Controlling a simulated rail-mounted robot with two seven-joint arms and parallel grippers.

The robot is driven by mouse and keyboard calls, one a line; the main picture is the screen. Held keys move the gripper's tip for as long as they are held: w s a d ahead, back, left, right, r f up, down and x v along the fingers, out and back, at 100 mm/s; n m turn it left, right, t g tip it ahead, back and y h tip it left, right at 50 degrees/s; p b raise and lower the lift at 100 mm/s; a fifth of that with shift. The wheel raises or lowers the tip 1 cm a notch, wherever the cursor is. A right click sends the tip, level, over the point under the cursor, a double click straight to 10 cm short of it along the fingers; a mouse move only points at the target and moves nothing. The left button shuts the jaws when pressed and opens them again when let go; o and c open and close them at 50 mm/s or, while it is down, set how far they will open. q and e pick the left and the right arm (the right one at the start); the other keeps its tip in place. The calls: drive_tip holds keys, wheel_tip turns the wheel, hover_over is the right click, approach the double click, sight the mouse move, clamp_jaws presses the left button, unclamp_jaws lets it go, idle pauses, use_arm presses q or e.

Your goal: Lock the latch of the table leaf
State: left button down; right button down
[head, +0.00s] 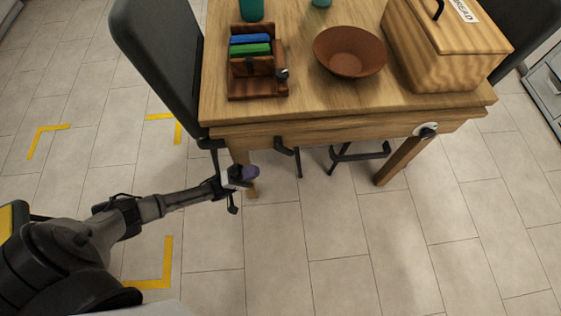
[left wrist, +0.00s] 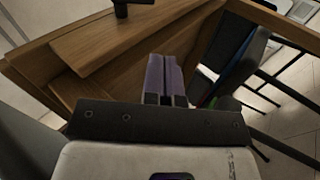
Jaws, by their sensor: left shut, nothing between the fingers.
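The wooden table (head: 300,112) has a front board (head: 350,130) along its near edge, which seems to be the leaf. A black hooked handle (head: 287,147) sits on the board's left part. A white round plate with a dark lever (head: 426,130) sits at its right end. I cannot tell which is the latch, or whether it is locked. My left gripper (head: 247,174) is shut and empty, below and left of the black handle, apart from it. Its purple fingers (left wrist: 164,77) point towards the wooden boards in the left wrist view. My right gripper is not in view.
On the table are a wooden holder (head: 256,88) with blue and green items, a brown bowl (head: 350,51) and a wooden bread box (head: 448,48). A dark chair (head: 160,55) stands close at the left. The tiled floor in front is clear.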

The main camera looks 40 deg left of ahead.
use_arm(q)
drive_tip(key=shift+s+a+g+h+b, duration=0.35)
drive_tip(key=shift+s+h, duration=0.4)
drive_tip(key=shift+h, duration=0.25)
drive_tip(key=b, duration=0.2)
approach(284, 146)
drive_tip(key=w+d+r, duration=0.1)
drive_tip(key=w+d, duration=0.3)
drive_tip(key=d, duration=0.1)
drive_tip(key=shift+r, duration=0.25)
